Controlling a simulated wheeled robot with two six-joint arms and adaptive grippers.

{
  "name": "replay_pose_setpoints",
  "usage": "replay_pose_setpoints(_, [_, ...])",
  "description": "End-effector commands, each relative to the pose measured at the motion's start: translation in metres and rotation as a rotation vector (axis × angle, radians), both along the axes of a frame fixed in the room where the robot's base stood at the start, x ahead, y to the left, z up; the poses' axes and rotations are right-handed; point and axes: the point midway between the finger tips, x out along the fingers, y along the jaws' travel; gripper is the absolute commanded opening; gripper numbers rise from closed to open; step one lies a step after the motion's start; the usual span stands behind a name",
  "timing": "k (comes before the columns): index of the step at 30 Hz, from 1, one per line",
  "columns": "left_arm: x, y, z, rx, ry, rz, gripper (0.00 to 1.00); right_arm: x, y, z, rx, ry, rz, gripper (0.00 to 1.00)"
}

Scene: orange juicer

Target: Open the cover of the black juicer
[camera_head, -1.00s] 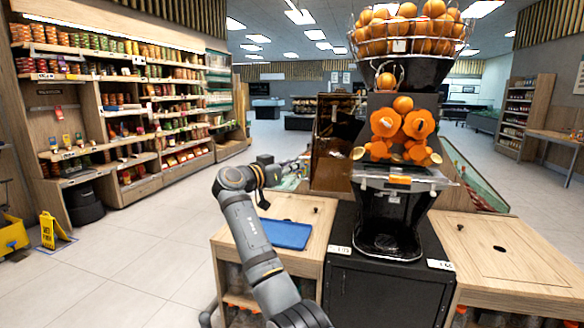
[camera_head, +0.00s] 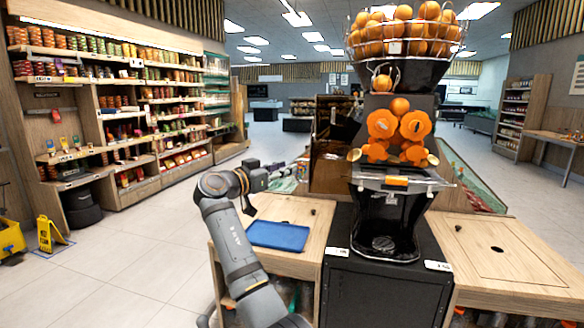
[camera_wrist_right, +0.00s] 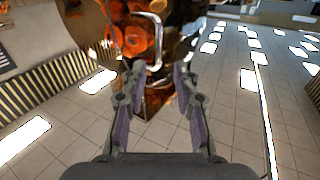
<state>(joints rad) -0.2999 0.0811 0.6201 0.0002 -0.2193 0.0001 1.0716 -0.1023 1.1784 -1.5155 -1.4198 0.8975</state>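The black juicer (camera_head: 388,228) stands on a dark cabinet in the head view. Oranges and round orange squeezing parts (camera_head: 398,126) show at its front, around the cover area; I cannot make out the cover's edges. My right gripper (camera_head: 289,173) is left of the juicer and apart from it, small and partly behind my wrist. In the right wrist view, this gripper (camera_wrist_right: 155,88) has its fingers spread with nothing between them. A silver U-shaped handle (camera_wrist_right: 158,42) and orange shapes lie beyond the fingertips. My left gripper is not in view.
A wire basket of oranges (camera_head: 410,38) tops the juicer. A blue tray (camera_head: 278,236) lies on the wooden counter (camera_head: 310,215) at left; another wooden counter top (camera_head: 510,255) is at right. Store shelves (camera_head: 130,100) and a yellow sign (camera_head: 49,234) stand farther left, with open floor between.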

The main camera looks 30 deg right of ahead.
Motion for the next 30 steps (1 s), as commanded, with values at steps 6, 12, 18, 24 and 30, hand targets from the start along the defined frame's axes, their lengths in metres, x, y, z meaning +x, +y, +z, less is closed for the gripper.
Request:
replay_pose_setpoints(6, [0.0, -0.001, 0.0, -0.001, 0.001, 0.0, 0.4, -0.012, 0.051, -0.002, 0.004, 0.0, 0.003, 0.3])
replay_pose_setpoints(12, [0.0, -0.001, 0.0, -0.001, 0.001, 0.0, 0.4, -0.017, 0.073, -0.002, 0.003, 0.002, 0.0, 0.3])
replay_pose_setpoints(18, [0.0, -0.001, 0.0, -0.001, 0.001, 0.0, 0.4, -0.018, 0.075, -0.002, 0.002, 0.001, -0.001, 0.3])
replay_pose_setpoints(24, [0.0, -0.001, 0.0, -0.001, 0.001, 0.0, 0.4, -0.018, 0.075, -0.002, 0.002, 0.001, -0.001, 0.3])
replay_pose_setpoints(30, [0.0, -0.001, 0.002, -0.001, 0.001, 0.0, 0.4, -0.01, 0.074, -0.015, 0.0, 0.042, 0.023, 0.3])
